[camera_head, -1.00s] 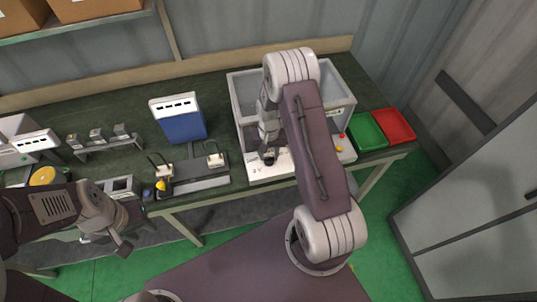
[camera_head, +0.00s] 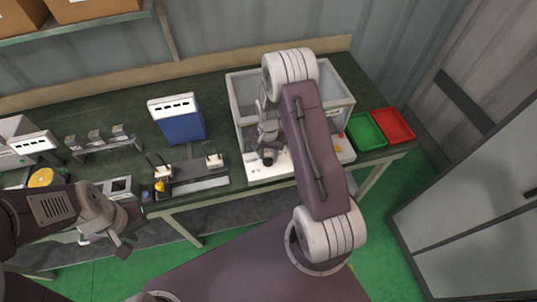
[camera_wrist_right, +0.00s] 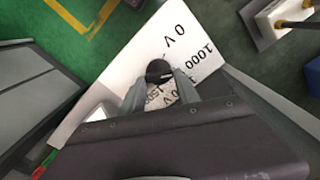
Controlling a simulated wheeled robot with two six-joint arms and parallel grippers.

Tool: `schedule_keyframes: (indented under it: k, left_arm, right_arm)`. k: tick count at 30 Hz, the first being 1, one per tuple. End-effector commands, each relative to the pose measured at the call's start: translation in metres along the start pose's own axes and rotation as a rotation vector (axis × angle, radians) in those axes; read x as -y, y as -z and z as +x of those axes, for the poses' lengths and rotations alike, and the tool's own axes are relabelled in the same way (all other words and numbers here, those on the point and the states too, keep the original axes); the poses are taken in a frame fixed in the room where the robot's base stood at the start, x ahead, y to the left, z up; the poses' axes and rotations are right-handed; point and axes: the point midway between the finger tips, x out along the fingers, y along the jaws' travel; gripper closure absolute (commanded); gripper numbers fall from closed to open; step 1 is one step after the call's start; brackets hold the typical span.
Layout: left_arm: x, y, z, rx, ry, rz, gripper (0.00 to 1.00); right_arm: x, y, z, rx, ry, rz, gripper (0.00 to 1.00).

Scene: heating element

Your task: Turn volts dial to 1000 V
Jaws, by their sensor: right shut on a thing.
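The volts dial is a round black knob (camera_wrist_right: 158,70) on a white panel (camera_wrist_right: 128,68) printed "0 V", "1000 V" and a partly covered "1500". In the right wrist view the knob sits between the fingertips of my right gripper (camera_wrist_right: 160,82), which is shut on it. A small pale mark on the knob seems to face the "1000" side, but it is too small to be sure. In the head view my right gripper (camera_head: 268,159) is at the front panel of the heating unit (camera_head: 262,175). My left gripper (camera_head: 118,243) hangs in front of the bench, away from the dial; its jaw opening is unclear.
The heating unit has a clear-walled box (camera_head: 338,92). Green (camera_head: 366,131) and red (camera_head: 394,125) trays lie to its right. A blue device (camera_head: 182,124) and a black fixture (camera_head: 194,177) stand to its left. A grey cabinet (camera_head: 470,215) is at right.

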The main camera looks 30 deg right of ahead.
Motion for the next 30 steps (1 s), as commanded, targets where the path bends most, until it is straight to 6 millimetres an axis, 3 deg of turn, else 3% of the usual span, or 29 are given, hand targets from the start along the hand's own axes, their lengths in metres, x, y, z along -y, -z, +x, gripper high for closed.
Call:
schedule_keyframes:
  k: [3, 4, 6, 17, 24, 30]
  left_arm:
    - [0.000, 0.000, 0.000, 0.000, 0.000, 0.000, 0.64]
    - [0.000, 0.000, 0.000, 0.000, 0.000, 0.000, 0.64]
    - [0.000, 0.000, 0.000, 0.000, 0.000, 0.000, 0.64]
    - [0.000, 0.000, 0.002, 0.000, 0.000, 0.000, 0.64]
    - [0.000, -0.001, 0.009, 0.000, 0.000, 0.000, 0.64]
    - [0.000, -0.001, 0.011, 0.000, 0.000, 0.000, 0.64]
  right_arm:
    - [0.001, 0.001, -0.001, -0.002, 0.001, -0.001, 1.00]
    - [0.001, 0.001, -0.001, -0.002, 0.001, -0.001, 0.54]
    - [0.001, 0.001, -0.001, -0.002, 0.001, -0.001, 0.40]
    - [0.001, 0.001, -0.008, -0.003, 0.002, -0.001, 0.40]
    - [0.001, 0.001, -0.060, -0.007, 0.004, -0.001, 0.40]
    - [0.001, 0.000, -0.088, -0.004, 0.003, -0.001, 0.40]
